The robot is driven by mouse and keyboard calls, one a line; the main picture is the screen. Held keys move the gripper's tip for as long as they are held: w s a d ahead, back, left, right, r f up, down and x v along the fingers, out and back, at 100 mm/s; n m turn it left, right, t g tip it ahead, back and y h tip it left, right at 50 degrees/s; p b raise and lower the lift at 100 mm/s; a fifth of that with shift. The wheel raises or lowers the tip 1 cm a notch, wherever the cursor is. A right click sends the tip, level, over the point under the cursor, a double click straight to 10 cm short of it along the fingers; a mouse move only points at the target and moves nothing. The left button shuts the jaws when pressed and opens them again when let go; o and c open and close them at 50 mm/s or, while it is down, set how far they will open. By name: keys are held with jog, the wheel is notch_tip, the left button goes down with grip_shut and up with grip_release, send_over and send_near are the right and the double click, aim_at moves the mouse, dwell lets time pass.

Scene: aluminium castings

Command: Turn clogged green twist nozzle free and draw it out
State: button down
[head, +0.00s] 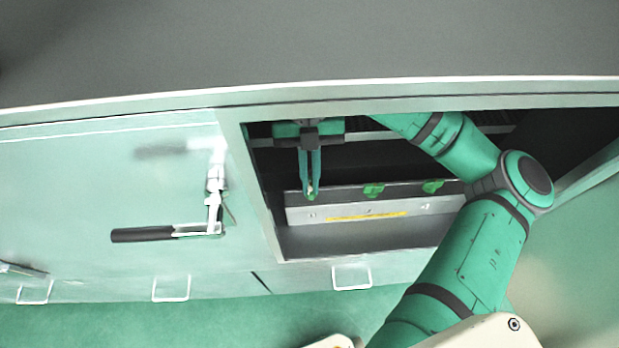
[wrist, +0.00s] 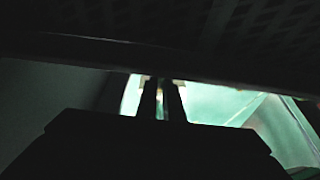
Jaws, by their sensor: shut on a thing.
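Three green twist nozzles sit in a row along a grey bar inside the open compartment in the head view: a left one (head: 309,197), a middle one (head: 373,190) and a right one (head: 433,187). My gripper (head: 311,187) reaches in from above and is shut on the left nozzle. A small pale part shows between the fingertips, and the fingers hide much of that nozzle. In the dark wrist view the fingers (wrist: 163,98) show close together with a pale sliver between them; the nozzle cannot be made out there.
The bar (head: 340,213) has a silver front with a yellow label strip. A door panel with a black-handled lever latch (head: 143,235) stands at left. Below are drawer handles (head: 351,278) and green floor.

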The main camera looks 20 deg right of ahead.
aim_at(311, 189)
jog(key=shift+r, duration=0.15)
jog(key=shift+r, duration=2.15)
jog(key=shift+w, duration=0.1)
